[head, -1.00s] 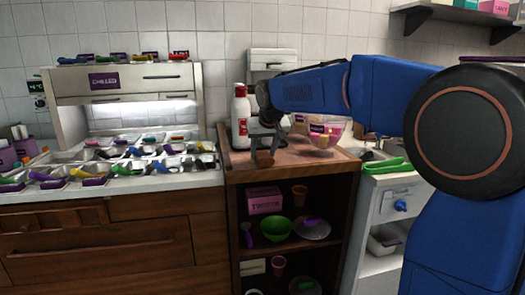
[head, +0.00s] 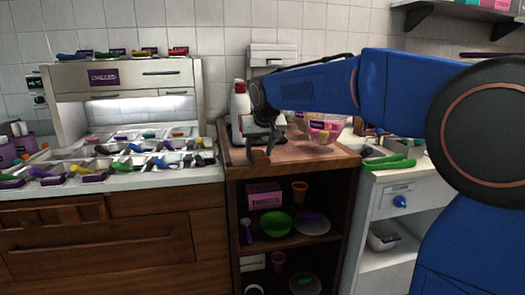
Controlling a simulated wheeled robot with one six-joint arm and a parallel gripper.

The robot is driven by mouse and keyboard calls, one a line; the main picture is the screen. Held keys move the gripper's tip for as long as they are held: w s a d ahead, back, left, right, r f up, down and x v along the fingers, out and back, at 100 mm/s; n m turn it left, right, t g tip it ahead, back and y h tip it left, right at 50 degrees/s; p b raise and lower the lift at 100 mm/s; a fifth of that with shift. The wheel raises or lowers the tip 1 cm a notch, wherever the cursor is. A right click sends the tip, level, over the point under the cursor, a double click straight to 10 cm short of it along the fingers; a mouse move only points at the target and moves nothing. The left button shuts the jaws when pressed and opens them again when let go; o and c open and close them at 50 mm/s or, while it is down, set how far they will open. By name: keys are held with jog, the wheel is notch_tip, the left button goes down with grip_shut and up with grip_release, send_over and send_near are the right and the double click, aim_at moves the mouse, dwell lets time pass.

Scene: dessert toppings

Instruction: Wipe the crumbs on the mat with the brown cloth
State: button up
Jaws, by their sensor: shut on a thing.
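My gripper (head: 261,157) is low over the front left part of the brown worktop (head: 331,160), near its front edge. Its jaws are shut on a small brown piece, which looks like the brown cloth (head: 259,158); little of it shows between the fingers. I cannot tell whether it touches the surface. The mat cannot be told apart from the brown worktop, and crumbs are too small to make out.
A clear bowl with colored pieces (head: 321,130) stands to the right. Chilled topping trays (head: 125,160) fill the left counter. Open shelves are below.

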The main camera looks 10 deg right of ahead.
jog(key=shift+w+r, duration=0.1)
jog(key=shift+w, duration=3.55)
jog(key=shift+w, duration=1.65)
jog(key=shift+w+r, duration=0.15)
jog(key=shift+r, duration=2.75)
notch_tip(320, 180, up, 3)
